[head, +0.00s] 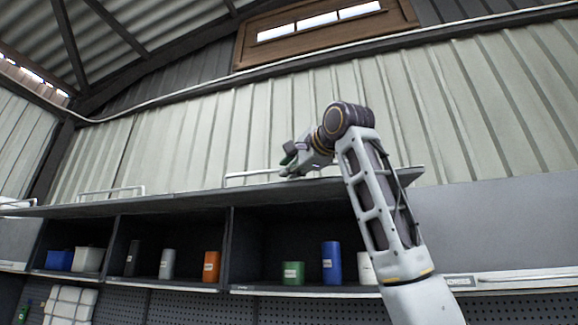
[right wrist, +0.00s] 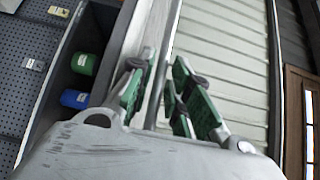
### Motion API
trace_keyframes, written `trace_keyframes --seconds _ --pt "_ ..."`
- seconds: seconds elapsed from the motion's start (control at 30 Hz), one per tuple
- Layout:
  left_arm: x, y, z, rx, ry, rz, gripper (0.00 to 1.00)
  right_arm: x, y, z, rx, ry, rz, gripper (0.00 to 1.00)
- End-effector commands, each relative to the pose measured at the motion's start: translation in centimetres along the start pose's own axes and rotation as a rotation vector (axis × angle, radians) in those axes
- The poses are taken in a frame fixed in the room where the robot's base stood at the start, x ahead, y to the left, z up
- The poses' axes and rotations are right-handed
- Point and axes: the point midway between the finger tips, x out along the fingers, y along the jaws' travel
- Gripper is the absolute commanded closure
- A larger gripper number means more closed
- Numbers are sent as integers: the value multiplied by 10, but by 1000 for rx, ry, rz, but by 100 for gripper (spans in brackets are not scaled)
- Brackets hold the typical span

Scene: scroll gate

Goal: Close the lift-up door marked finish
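A dark lift-up door (head: 270,188) stands raised, lying roughly level above the compartment with the green and blue cans. A white bar handle (head: 250,176) runs along its top. I cannot read the word finish anywhere. My right gripper (head: 290,160) is at the right part of this handle, above the door. In the right wrist view the gripper (right wrist: 160,100) is open, with its green-padded fingers on either side of the handle bar (right wrist: 158,85). I cannot tell whether they touch it. My left gripper is not in view.
Other open compartments to the left hold an orange can (head: 211,266), a grey can (head: 167,263) and bins (head: 88,259). A green can (head: 293,272) and blue can (head: 331,262) stand below the raised door. A closed grey panel (head: 500,225) is at right.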

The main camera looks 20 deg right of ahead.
Motion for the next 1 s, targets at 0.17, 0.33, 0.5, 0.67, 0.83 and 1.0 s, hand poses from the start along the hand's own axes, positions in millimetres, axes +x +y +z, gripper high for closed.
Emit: trace_keyframes --seconds 0.17,0.33,0.5,0.67,0.83,1.0 --pt "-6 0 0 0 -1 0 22 12 -1 0 1 1 1 81" --pt "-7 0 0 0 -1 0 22 16 0 0 1 1 2 81" --pt "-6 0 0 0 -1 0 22 17 1 0 1 0 1 81" --pt "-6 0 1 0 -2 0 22 17 1 0 1 0 1 90" --pt "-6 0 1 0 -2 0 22 16 1 0 1 0 1 100" --pt "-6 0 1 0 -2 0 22 16 1 0 1 0 2 100"
